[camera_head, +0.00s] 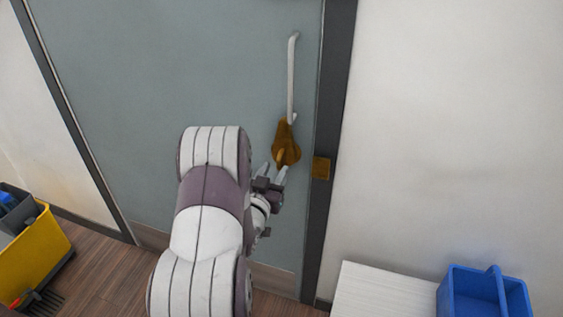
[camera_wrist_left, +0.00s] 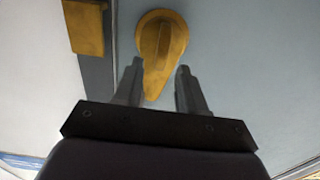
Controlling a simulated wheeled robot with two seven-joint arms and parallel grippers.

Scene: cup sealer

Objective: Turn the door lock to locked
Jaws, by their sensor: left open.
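The door lock (camera_head: 286,146) is a brass-coloured, teardrop-shaped piece with a raised thumb-turn, mounted on the grey-blue door (camera_head: 200,60) just below the handle. A brass plate (camera_head: 321,168) sits on the dark door frame to its right. My left gripper (camera_head: 275,172) is open and empty at the lock's lower end. The brass plate (camera_wrist_left: 86,28) is at the upper left there. My right gripper is not in view.
A long pale vertical handle (camera_head: 291,75) stands out from the door above the lock. A white surface (camera_head: 375,290) with a blue caddy (camera_head: 484,296) is at the lower right. A yellow cart (camera_head: 38,255) stands at the lower left.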

